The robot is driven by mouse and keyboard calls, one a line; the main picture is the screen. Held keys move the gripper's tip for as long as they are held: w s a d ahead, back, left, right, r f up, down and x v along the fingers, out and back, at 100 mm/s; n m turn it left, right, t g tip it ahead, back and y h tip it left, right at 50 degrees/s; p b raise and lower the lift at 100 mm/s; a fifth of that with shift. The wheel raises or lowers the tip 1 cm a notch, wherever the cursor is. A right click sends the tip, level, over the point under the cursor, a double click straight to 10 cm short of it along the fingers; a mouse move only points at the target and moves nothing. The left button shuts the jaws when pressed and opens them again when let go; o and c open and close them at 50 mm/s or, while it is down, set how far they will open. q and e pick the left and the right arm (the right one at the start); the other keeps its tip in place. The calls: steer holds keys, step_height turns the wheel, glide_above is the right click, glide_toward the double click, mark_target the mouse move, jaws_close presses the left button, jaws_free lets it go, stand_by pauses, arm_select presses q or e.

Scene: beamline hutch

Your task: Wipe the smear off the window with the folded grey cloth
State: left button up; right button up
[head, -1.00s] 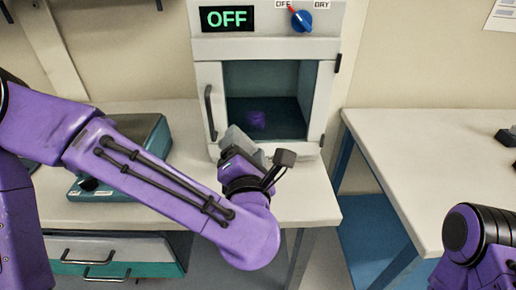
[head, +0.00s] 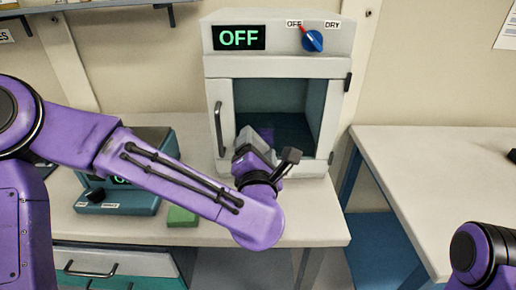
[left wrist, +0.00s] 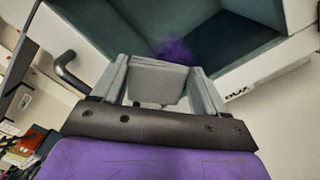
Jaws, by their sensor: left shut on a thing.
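My left gripper (head: 254,146) is in front of the lower part of the cabinet window (head: 306,104). In the left wrist view the gripper (left wrist: 160,88) is shut on the folded grey cloth (left wrist: 158,78), a flat pad between its two fingers. The smear is a blurry purple patch on the window, just past the cloth's top edge in the left wrist view (left wrist: 177,50). In the head view the smear (head: 270,129) is partly hidden behind the gripper. I cannot tell whether the cloth touches the window. My right gripper is out of view.
The white cabinet (head: 228,68) has an OFF display, a blue knob (head: 312,41) and a door handle (head: 219,128) left of the window. A teal device (head: 122,202) and a green block (head: 182,216) are on the bench. A second bench (head: 440,170) stands right.

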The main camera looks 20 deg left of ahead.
mark_target(272, 135)
arm_select(q)
steer(key=shift+x, duration=0.85)
stand_by(0.3)
steer(key=shift+w+d+b, duration=0.2)
steer(key=shift+w+d, duration=0.05)
steer(key=shift+d, duration=0.7)
steer(key=shift+w+d+b, duration=0.15)
steer(key=shift+w+d, duration=0.15)
steer(key=shift+d, duration=0.7)
steer(key=shift+a+r, duration=0.1)
steer(key=shift+a, duration=0.3)
steer(key=shift+s+a, duration=0.3)
steer(key=shift+a, duration=0.55)
steer(key=shift+s+a, duration=0.25)
steer(key=shift+a, duration=0.55)
steer(key=shift+d, duration=0.1)
steer(key=shift+s+d, duration=0.1)
steer(key=shift+s, duration=0.3)
steer(key=shift+b+v, duration=0.45)
steer(key=shift+v, duration=2.15)
